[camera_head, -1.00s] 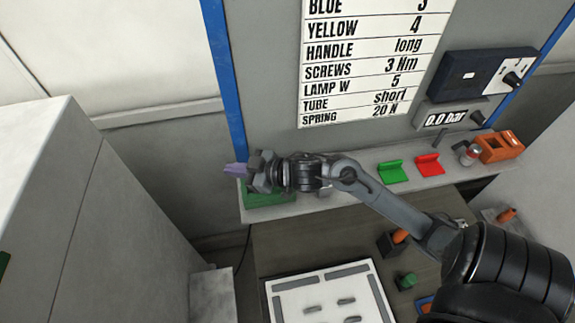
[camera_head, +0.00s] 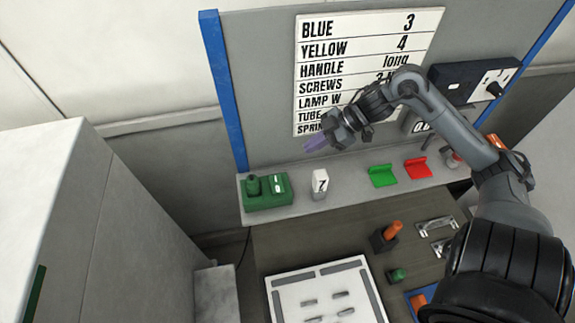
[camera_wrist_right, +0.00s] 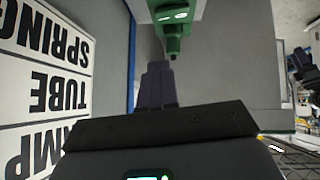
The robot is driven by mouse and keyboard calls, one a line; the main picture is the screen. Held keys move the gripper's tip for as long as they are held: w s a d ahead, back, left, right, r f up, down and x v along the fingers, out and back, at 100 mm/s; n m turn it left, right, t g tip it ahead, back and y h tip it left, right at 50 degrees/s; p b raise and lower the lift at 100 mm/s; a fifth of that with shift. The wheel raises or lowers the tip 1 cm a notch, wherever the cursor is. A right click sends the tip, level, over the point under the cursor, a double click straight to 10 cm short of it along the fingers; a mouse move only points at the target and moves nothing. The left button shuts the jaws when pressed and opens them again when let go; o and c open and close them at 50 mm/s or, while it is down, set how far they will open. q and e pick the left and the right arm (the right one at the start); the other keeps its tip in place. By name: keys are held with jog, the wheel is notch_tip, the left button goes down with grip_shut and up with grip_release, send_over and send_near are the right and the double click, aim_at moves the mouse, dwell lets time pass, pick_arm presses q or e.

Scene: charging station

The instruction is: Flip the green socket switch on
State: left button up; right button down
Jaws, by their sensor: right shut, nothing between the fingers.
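The green socket (camera_head: 268,202) is a box at the left end of the grey shelf. A dark green plug-like piece (camera_head: 253,186) stands on its left part, and a small white switch (camera_head: 278,185) is on its right part. I cannot tell the switch's position. The socket (camera_wrist_right: 176,14) also shows upside down at the top of the right wrist view. My right gripper (camera_head: 317,145) is shut and empty, with purple-grey fingers pointing left. It is above and to the right of the socket, apart from it, in front of the sign. My left gripper is not in view.
A white block marked 7 (camera_head: 320,184) stands right of the socket. Green (camera_head: 382,176) and red (camera_head: 418,168) holders sit further right on the shelf (camera_head: 345,180). The sign board (camera_head: 350,50) is behind my right arm. A white tray (camera_head: 325,290) is below.

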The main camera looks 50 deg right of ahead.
jog(key=shift+w+f, duration=0.1)
jog(key=p, duration=0.2)
send_near(276, 175)
jog(key=w+a, duration=0.2)
jog(key=shift+w+a+r, duration=0.15)
jog(key=shift+a+r, duration=0.1)
jog(key=shift+a, duration=0.15)
jog(key=f, duration=0.3)
jog(key=shift+w+p, duration=0.25)
jog(key=shift+p, duration=0.1)
jog(key=shift+f, duration=0.8)
jog(key=shift+w, duration=0.1)
